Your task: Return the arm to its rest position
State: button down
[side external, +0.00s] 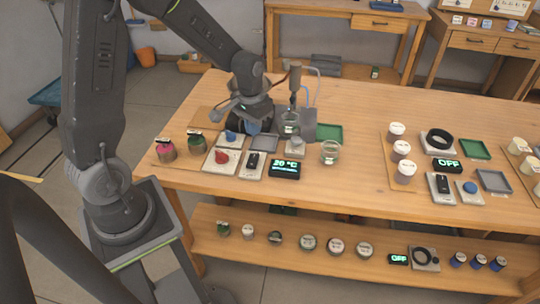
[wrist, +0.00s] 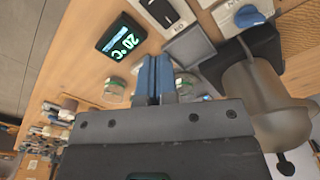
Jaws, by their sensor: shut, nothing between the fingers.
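My gripper (side external: 254,127) is low over the left part of the wooden table in the side external view, among the distiller parts. In the wrist view, the two blue fingers of my gripper (wrist: 155,62) are together, with nothing between them. They are near a square grey tray (wrist: 189,46) and the display reading 20 °C (wrist: 122,40). The display (side external: 285,170) also shows in the side external view, in front of the gripper. The distiller's pipes and glass vessel (side external: 289,123) stand just right of the gripper. I cannot tell the exact gap between fingers and parts.
A blue knob (side external: 231,136), a red knob (side external: 222,157) and a black switch (side external: 253,162) lie close by. A lower shelf (side external: 212,258) holds several jars.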

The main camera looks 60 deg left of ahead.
jog(key=s+d+r+m+t, duration=0.1)
jog(key=s+d+r+t, duration=0.1)
jog(key=s+d+r, duration=0.3)
jog(key=s+d+r+m+t, duration=0.1)
jog(key=s+d+r+t, duration=0.2)
jog(key=s+d+r, duration=0.3)
jog(key=s+r, duration=0.5)
jog(key=r, duration=0.1)
jog(key=shift+d+r+m, duration=0.15)
jog(key=shift+d+m, duration=0.1)
jog(key=shift+m, duration=0.15)
jog(key=m+g, duration=0.5)
jog(key=m, duration=0.4)
send_over(250, 166)
notch_tip(250, 166, down, 13)
notch_tip(250, 166, down, 14)
jog(key=shift+s, duration=0.1)
